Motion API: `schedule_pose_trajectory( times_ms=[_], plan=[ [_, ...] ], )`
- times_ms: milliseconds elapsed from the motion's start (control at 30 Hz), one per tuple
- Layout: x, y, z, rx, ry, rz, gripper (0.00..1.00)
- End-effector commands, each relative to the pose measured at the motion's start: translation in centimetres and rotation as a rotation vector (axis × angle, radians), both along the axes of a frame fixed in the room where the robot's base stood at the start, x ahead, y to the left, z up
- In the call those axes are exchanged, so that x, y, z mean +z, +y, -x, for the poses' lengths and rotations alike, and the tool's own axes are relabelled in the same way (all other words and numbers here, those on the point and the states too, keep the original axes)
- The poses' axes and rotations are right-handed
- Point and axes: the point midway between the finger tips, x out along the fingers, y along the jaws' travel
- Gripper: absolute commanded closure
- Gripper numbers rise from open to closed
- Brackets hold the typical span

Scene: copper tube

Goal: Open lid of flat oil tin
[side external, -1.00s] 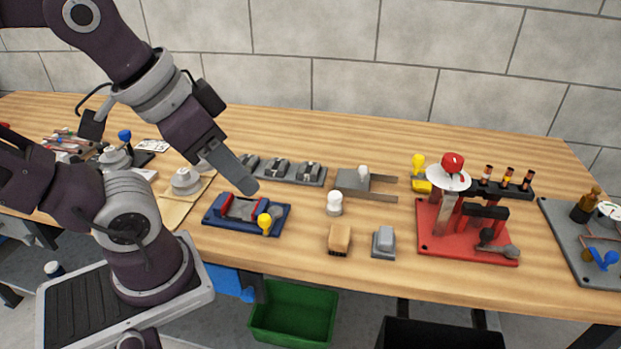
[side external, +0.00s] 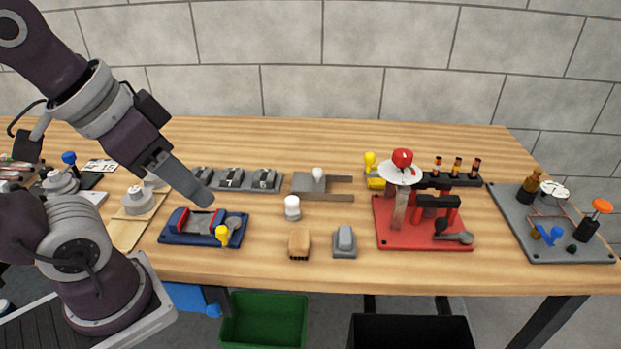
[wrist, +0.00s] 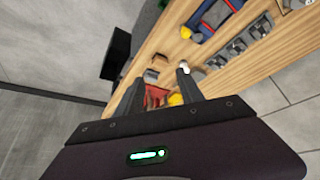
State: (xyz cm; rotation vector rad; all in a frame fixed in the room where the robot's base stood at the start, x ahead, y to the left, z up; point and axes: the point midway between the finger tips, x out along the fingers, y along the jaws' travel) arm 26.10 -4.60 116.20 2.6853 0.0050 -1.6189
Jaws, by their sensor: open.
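My gripper (side external: 203,198) hangs from the upper left above the blue-based fixture with red jaws (side external: 203,227), empty. In the wrist view its two fingers (wrist: 158,84) are spread apart with nothing between them. I cannot tell for certain which thing is the flat oil tin. A low grey block-shaped piece (side external: 345,242) sits near the front edge. A round grey piece with a raised top (side external: 138,201) stands on a tan sheet at the left. No opened lid is clear on either. My gripper touches neither.
A brown block (side external: 299,245) and a small white-topped jar (side external: 292,208) stand mid-bench. A red board (side external: 390,235) carries a tall stand. A grey board (side external: 540,245) with fittings lies at the right. Grey numbered blocks (side external: 232,180) sit behind my gripper. Bare wood lies along the back.

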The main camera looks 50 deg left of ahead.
Motion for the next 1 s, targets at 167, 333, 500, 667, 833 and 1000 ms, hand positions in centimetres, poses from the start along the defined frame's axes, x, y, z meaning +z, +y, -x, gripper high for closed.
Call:
schedule_pose_trajectory(
  times_ms=[167, 333, 500, 667, 833, 1000],
  plan=[
    [3.0, 1.1, -7.4, 0.095, 0.109, 0.049, 0.56],
    [2.1, 4.3, -19.2, 0.245, 0.257, 0.097, 0.56],
    [-4.4, 8.3, -28.9, 0.380, 0.394, 0.114, 0.56],
    [-9.8, 10.6, -32.8, 0.444, 0.464, 0.115, 0.56],
    [-12.4, 11.1, -33.6, 0.458, 0.481, 0.113, 0.56],
    [-15.7, 11.1, -33.4, 0.458, 0.482, 0.113, 0.56]
  ],
)
